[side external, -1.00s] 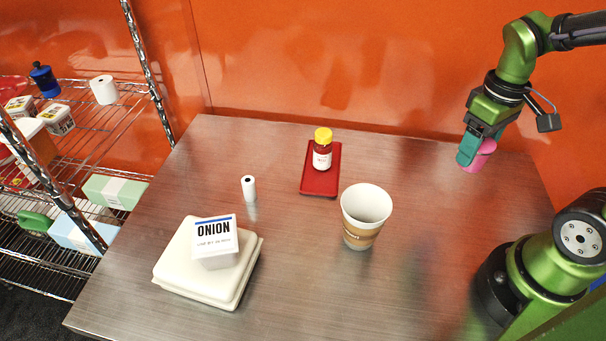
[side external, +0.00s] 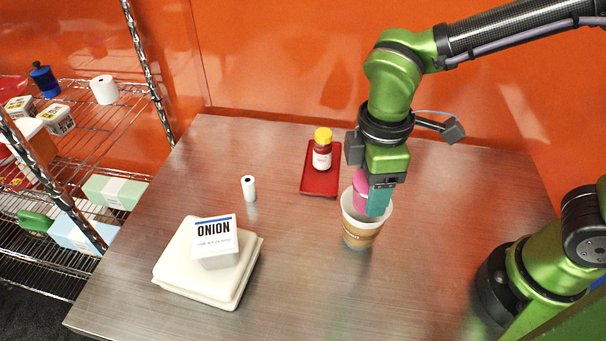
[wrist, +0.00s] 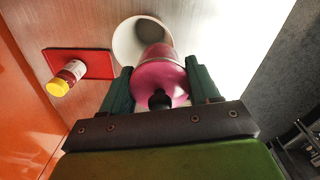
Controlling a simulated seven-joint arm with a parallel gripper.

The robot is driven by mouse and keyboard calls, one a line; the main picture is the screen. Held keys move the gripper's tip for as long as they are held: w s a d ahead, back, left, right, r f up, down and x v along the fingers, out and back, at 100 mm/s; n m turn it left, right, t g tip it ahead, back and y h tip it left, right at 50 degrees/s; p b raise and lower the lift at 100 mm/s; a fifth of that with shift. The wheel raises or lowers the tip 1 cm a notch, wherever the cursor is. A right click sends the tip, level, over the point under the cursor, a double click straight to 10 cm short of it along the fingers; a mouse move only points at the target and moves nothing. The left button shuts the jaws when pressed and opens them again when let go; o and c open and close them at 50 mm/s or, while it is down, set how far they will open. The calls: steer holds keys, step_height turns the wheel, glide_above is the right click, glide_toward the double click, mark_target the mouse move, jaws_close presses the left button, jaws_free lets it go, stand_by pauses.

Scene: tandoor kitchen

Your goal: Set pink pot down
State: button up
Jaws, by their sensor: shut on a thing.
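The pink pot (side external: 361,187) is gripped between the teal fingers of my gripper (side external: 372,204), which points down. It also shows in the wrist view (wrist: 160,80), with a dark knob facing the camera and a finger on each side. The pot and fingertips overlap the mouth of a large white and brown cup (side external: 360,236) in the side view. In the wrist view the cup's white rim (wrist: 124,45) shows beyond the pot. I cannot tell whether the pot's lower end is inside the cup or just above it. The pot's lower end is partly hidden.
A red tray (side external: 318,190) holds a yellow-capped bottle (side external: 322,152), close to the left of my gripper. A small white roll (side external: 249,188) stands further left. An onion box (side external: 216,243) sits on a cream container (side external: 185,269).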

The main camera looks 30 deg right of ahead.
steer(key=s+a+n, duration=0.6)
steer(key=s+a, duration=0.1)
steer(key=a, duration=0.5)
step_height(320, 180, down, 14)
steer(key=shift+w+r, duration=0.15)
steer(key=shift+r, duration=0.05)
steer(key=o, duration=1.2)
steer(key=shift+f, duration=0.15)
